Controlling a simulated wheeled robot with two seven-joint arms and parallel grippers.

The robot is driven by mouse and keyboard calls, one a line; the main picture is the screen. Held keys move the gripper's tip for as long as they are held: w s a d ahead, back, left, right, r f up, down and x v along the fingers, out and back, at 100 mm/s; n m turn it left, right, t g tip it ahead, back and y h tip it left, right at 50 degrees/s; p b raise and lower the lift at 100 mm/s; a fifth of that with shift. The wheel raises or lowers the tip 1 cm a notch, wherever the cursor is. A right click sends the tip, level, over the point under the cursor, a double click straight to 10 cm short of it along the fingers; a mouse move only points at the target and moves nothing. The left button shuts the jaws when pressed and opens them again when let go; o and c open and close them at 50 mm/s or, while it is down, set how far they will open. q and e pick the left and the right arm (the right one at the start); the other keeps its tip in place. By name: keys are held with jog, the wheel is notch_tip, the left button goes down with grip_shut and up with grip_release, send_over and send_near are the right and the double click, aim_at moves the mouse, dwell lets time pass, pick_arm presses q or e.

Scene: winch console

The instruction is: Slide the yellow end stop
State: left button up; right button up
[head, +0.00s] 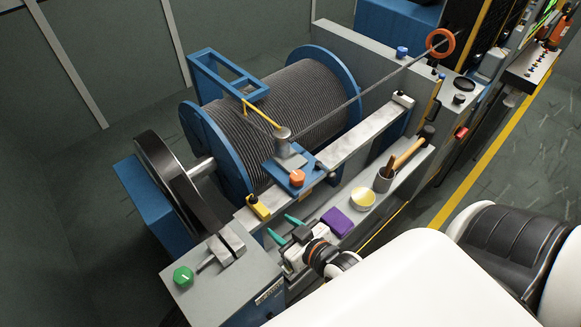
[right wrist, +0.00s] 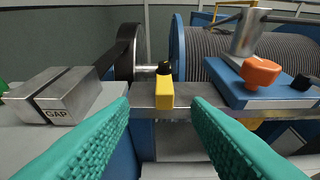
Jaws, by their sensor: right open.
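The yellow end stop (head: 260,208) is a small block with a black knob on top, sitting on the near-left end of the pale metal rail (head: 358,139) in front of the winch drum. In the right wrist view the end stop (right wrist: 165,90) stands upright in the middle, beyond and between my fingers. My right gripper (head: 283,226) has teal fingers, spread apart and empty, just short of the end stop. The same fingers (right wrist: 162,112) frame it in the right wrist view, not touching it. My left gripper is not in view.
Right of the end stop on the rail is a blue carriage (right wrist: 260,90) with an orange knob (right wrist: 261,72). Left is a metal block marked GAP (right wrist: 62,95).

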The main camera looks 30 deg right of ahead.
jog(key=shift+v, duration=1.35)
jog(key=s+g+h, duration=0.2)
jog(key=s+g, duration=0.7)
jog(key=g, duration=0.1)
notch_tip(320, 180, down, 26)
jog(key=g+b, duration=0.1)
jog(key=b, duration=0.1)
jog(key=s+d+f+g, duration=0.1)
jog(key=s+d+f, duration=0.1)
jog(key=s+f, duration=1.5)
jog(key=shift+s+d+f+n+b, duration=0.3)
jog(key=shift+f+n+b, duration=0.15)
jog(key=shift+f, duration=0.4)
